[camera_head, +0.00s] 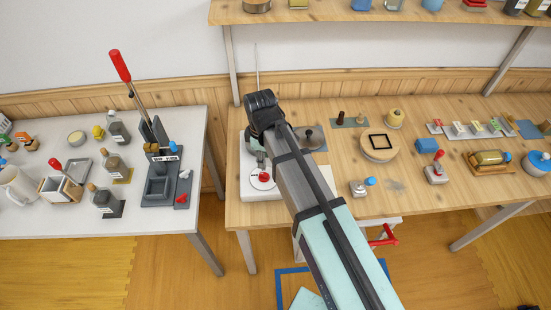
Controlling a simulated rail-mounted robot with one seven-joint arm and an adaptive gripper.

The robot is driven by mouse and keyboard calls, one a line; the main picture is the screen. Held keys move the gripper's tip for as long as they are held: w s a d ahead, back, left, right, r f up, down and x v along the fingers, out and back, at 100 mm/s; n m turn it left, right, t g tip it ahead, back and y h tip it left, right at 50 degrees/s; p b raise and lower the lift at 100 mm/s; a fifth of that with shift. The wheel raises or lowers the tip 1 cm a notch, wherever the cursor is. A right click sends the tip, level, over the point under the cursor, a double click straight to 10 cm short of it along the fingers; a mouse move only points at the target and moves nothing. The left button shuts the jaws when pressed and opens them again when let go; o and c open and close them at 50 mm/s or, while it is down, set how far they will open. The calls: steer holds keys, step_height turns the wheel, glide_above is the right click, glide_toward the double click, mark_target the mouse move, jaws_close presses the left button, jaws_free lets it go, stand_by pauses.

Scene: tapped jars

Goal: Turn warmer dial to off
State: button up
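A white warmer (249,190) stands at the left end of the wooden table, partly covered by my arm. On its front part is a pale round dial plate with a red knob (264,177). The knob's setting is too small to read. My gripper (260,160) hangs down from the black wrist over the warmer, just behind the knob in the picture. I see only a small part of it, and its fingers are too small and hidden to judge. I cannot tell whether it touches the dial.
A dark round piece (310,138) sits right of my arm. A round wooden stand (380,146) and a small red-handled device (436,172) are further right. A white table (60,222) with jars and a red-handled lever (120,66) stands left, across a gap. A shelf (370,16) hangs above.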

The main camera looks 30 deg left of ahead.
mark_target(264, 174)
steer(key=shift+f+b, duration=2.5)
steer(key=shift+f, duration=1.3)
steer(key=shift+f, duration=0.15)
